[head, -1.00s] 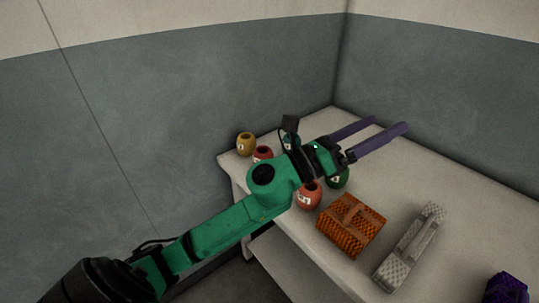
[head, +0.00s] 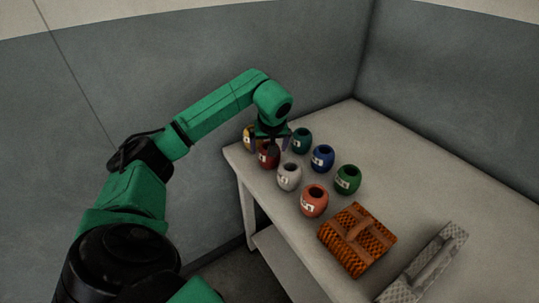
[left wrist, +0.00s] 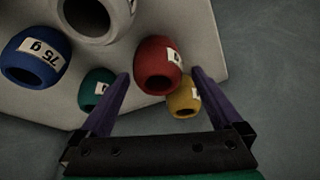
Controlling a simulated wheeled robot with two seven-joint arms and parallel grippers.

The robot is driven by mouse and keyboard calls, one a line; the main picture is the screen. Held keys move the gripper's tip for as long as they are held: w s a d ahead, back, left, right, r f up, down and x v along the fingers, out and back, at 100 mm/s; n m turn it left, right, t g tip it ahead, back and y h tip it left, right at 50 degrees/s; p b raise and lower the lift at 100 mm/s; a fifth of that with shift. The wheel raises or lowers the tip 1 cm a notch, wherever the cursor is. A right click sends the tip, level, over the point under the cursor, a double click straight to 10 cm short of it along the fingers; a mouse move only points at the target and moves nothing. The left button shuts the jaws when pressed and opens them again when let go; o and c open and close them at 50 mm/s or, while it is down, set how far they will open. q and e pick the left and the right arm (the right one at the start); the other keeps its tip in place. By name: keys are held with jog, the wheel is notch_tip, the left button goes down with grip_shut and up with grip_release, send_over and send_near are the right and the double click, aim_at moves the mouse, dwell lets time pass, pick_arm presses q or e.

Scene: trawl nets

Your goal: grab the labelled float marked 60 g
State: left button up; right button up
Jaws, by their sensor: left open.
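Several barrel-shaped floats with white labels stand on the table: red (head: 269,158), yellow (head: 248,138), teal (head: 302,141), blue (head: 323,157), white (head: 289,177), orange-red (head: 314,201) and green (head: 348,179). My left gripper (head: 270,146) points down over the red float, open. In the left wrist view its purple fingers (left wrist: 160,74) lie either side of the red float (left wrist: 157,62), with the yellow float (left wrist: 183,101) by the right finger and the teal one (left wrist: 97,88) by the left.
The light table (head: 420,190) is clear at the right. Grey walls (head: 440,80) close it in behind.

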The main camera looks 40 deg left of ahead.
pick_arm(q)
jog(key=x, duration=0.2)
jog(key=p+x, duration=0.1)
jog(key=x, duration=0.2)
jog(key=shift+w+f, duration=0.2)
jog(key=shift+w, duration=0.1)
jog(key=shift+r, duration=0.1)
jog(key=c, duration=1.2)
jog(key=shift+r, duration=0.1)
